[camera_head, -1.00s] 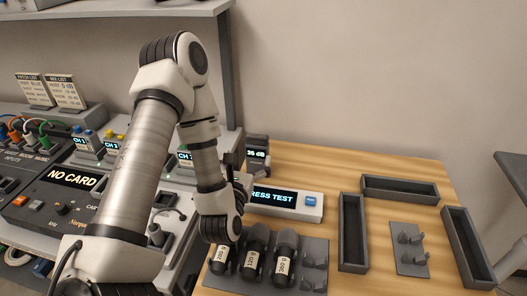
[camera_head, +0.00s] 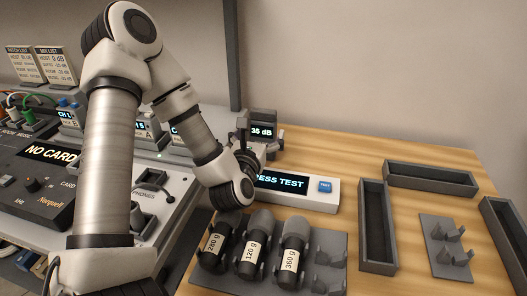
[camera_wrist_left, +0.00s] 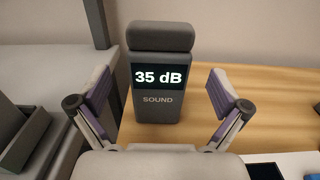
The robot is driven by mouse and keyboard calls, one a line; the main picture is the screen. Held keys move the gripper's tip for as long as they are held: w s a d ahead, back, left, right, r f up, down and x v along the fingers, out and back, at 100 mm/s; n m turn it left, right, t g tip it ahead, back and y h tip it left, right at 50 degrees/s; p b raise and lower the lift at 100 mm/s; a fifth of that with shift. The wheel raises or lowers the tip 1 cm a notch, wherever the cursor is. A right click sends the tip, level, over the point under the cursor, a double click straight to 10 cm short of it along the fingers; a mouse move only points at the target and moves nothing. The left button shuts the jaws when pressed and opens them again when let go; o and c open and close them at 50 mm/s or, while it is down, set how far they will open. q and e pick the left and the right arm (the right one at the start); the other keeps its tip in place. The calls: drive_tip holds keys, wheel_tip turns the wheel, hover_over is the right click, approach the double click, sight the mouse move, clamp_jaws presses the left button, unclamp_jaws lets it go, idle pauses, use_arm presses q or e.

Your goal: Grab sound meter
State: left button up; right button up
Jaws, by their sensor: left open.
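The sound meter (camera_head: 263,131) is a dark grey upright block with a rounded top and a lit "35 dB" display. It stands on the wooden table behind the "PRESS TEST" box. In the left wrist view the sound meter (camera_wrist_left: 159,104) faces me, upright, with "SOUND" printed below its display. My left gripper (camera_head: 243,136) is at the meter's left side in the head view, partly hidden by its own wrist. In the wrist view the left gripper (camera_wrist_left: 160,95) is open, with one finger on either side of the meter and visible gaps to it. My right gripper is not in view.
The white "PRESS TEST" box (camera_head: 332,196) with a blue button lies in front of the meter. Several labelled microphones (camera_head: 249,258) lie in a grey rack. Empty dark trays (camera_head: 430,179) and a small bracket plate (camera_head: 438,262) are at the right. The mixer console (camera_head: 171,182) borders the left.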

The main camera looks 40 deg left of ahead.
sight(262, 126)
use_arm(q)
drive_tip(key=p+x, duration=0.1)
drive_tip(key=x, duration=0.3)
drive_tip(key=shift+w+a+r, duration=0.1)
drive_tip(key=shift+a+r, duration=0.05)
drive_tip(key=c, duration=1.8)
drive_tip(key=shift+r, duration=0.15)
